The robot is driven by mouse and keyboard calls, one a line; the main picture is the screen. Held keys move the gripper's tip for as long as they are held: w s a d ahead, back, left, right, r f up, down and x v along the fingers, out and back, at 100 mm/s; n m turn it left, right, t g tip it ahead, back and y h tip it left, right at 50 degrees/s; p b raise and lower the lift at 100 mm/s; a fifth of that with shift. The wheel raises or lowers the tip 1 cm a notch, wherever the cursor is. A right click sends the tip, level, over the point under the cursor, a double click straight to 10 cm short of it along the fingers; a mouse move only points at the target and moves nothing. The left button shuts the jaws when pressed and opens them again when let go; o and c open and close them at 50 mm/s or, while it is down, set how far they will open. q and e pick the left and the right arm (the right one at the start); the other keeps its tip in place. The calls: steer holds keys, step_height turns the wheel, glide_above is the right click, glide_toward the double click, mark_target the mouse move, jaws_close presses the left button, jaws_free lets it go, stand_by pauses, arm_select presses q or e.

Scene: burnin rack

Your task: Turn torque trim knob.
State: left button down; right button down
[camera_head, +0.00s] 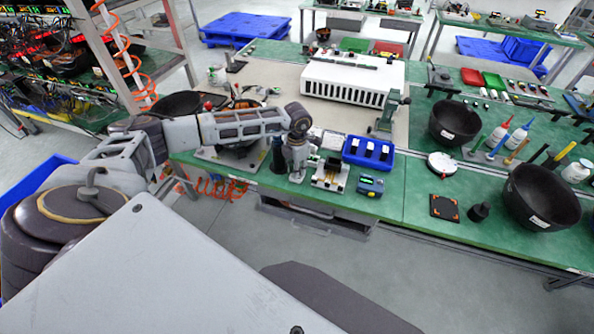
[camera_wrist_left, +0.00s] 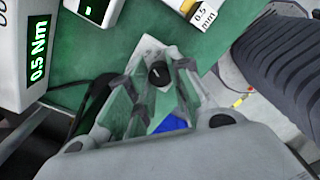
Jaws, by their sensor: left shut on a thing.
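In the left wrist view the black round torque trim knob (camera_wrist_left: 158,73) with a pale pointer line sits on a light plate (camera_wrist_left: 150,50) on the green bench. My left gripper (camera_wrist_left: 160,88) is shut on the knob, its two fingers on either side of it. A grey box with a green display (camera_wrist_left: 38,50) reads 0.5 Nm at the left of that view. In the head view my left gripper (camera_head: 297,176) reaches down at the bench's front edge; the knob is hidden there. My right gripper is not in view.
A blue tray (camera_head: 368,153) and a small blue-grey device (camera_head: 370,186) stand right of my left gripper. A white slotted box (camera_head: 352,79) is behind. Black bowls (camera_head: 541,199) stand at the right. The green bench (camera_head: 410,205) is clear in the front middle.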

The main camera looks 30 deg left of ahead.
arm_select(q)
steer(key=shift+r, duration=0.1)
stand_by(0.4)
steer(key=c, duration=1.3)
jaws_free()
steer(key=shift+o, duration=0.2)
step_height(320, 180, up, 12)
